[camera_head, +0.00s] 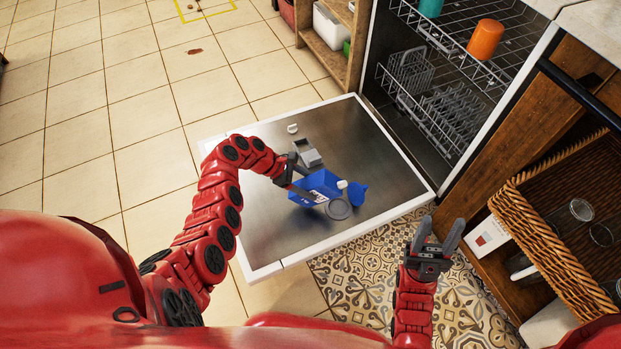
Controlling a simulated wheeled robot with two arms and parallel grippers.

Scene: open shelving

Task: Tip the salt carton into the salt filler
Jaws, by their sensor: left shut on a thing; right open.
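The blue salt carton (316,187) is held tilted over the lowered dishwasher door (262,228). My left gripper (291,173) is shut on the carton's left end. A white piece (342,184), perhaps its spout, shows at the carton's right end, close to a blue funnel-shaped piece (358,194). A grey round piece (338,209) lies just below them on the door; I cannot tell if it is a cap or the filler opening. No flowing salt is visible. My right gripper (439,238) is open and empty, right of the door above the patterned floor.
A grey dispenser (309,155) and a small white item (293,128) are on the door's far part. The dishwasher racks (440,105) hold an orange cup (485,39). A wicker basket (545,240) stands at the right.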

